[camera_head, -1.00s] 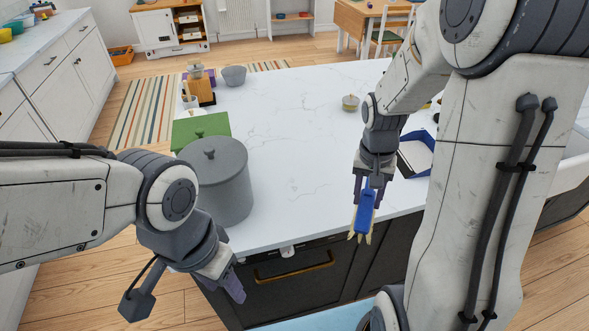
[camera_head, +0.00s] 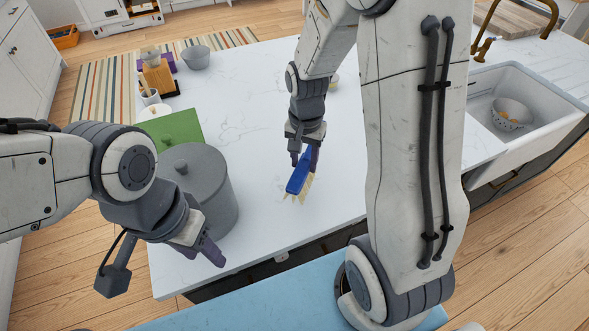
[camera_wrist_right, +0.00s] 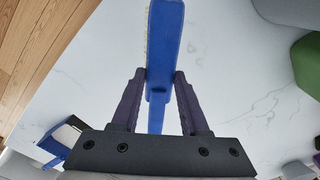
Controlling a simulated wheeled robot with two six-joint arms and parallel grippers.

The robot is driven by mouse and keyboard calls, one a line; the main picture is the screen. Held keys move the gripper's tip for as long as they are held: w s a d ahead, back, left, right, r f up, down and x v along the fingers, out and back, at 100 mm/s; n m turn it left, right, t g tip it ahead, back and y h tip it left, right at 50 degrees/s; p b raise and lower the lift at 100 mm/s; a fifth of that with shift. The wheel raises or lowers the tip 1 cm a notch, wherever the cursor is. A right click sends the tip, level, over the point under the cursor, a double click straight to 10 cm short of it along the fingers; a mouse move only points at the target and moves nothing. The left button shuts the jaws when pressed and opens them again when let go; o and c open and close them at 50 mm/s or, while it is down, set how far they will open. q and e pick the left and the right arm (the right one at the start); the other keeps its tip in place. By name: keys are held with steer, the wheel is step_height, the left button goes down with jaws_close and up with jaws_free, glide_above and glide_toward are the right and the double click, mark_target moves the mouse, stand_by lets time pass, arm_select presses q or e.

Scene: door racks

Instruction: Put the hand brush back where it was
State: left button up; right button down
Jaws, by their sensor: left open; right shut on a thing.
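The hand brush (camera_head: 297,178), blue with pale bristles, is held in my right gripper (camera_head: 304,158). It appears over the white countertop near the front edge, to the right of the grey pot. In the right wrist view, the brush (camera_wrist_right: 165,48) passes between the two fingers of the right gripper (camera_wrist_right: 160,82), which are shut on its handle. Its bristles face left there. My left gripper (camera_head: 205,245) is open and empty in front of the pot. A blue and white dustpan-like thing (camera_wrist_right: 60,140) shows at the lower left of the wrist view, partly hidden.
The grey lidded pot (camera_head: 203,180) and a green board (camera_head: 180,129) stand left on the countertop (camera_head: 255,110). A wooden block (camera_head: 158,78) and a grey bowl (camera_head: 195,57) are further back. A sink (camera_head: 525,110) with a colander (camera_head: 511,112) is right. The counter's middle is clear.

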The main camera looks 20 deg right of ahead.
steer(key=f, duration=0.1)
steer(key=a+f, duration=0.1)
steer(key=f, duration=0.1)
steer(key=w+f+p, duration=0.1)
steer(key=f, duration=0.1)
steer(key=shift+a+f, duration=0.1)
steer(key=shift+a, duration=0.3)
steer(key=shift+s+f+b, duration=0.1)
steer(key=shift+f+b, duration=0.3)
steer(key=shift+f, duration=0.3)
steer(key=shift+c, duration=2.1)
jaws_free()
